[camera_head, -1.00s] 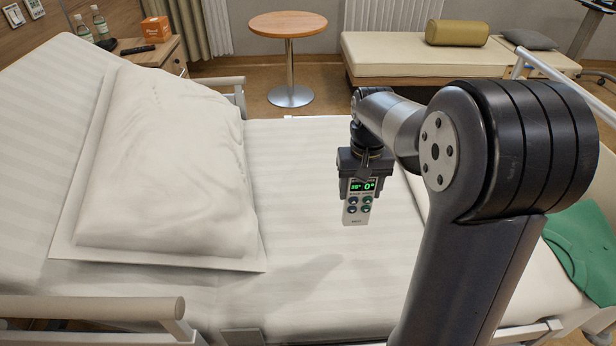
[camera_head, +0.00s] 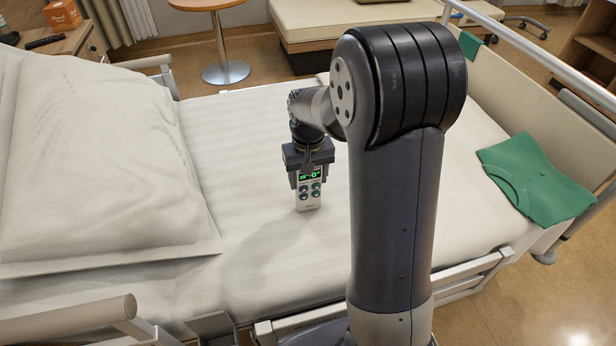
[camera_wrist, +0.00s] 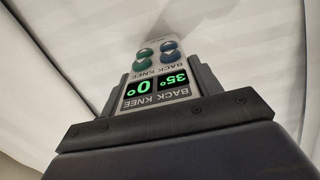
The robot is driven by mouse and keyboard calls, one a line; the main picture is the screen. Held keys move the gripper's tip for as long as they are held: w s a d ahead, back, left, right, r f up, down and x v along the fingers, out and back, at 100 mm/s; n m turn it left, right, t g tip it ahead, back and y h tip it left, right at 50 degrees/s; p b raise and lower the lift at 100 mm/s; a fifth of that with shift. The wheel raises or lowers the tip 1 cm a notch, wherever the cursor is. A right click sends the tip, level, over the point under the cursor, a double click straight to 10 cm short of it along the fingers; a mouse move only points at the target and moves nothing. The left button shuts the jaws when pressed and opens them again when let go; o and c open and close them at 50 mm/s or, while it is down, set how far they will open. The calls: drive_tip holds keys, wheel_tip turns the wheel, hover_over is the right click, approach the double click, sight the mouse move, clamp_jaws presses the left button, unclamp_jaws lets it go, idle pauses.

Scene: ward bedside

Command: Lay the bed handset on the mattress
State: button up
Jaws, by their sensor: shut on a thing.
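The bed handset (camera_head: 309,192) is a pale grey remote with a green-lit display and several round buttons. My gripper (camera_head: 309,178) is shut on its upper end and holds it upright, display facing the body camera. Its lower end is at or just above the mattress (camera_head: 262,215); I cannot tell whether it touches. In the wrist view the handset (camera_wrist: 157,68) shows its "BACK" and "KNEE" readouts, with the white mattress (camera_wrist: 245,40) beyond it. The handset's top end is hidden by my gripper.
A large pillow (camera_head: 95,155) covers the left of the bed. A folded green garment (camera_head: 535,178) lies at the right end. Bed rails (camera_head: 75,312) run along the near side. A round table (camera_head: 222,72) and a bench (camera_head: 300,30) stand behind. The mattress around the handset is clear.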

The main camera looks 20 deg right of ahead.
drive_tip(key=o, duration=1.1)
drive_tip(key=shift+f, duration=0.1)
wheel_tip(320, 180, up, 12)
drive_tip(key=p, duration=0.3)
drive_tip(key=shift+r, duration=0.2)
drive_tip(key=shift+f, duration=0.1)
drive_tip(key=shift+f+b, duration=1)
drive_tip(key=shift+f, duration=3.2)
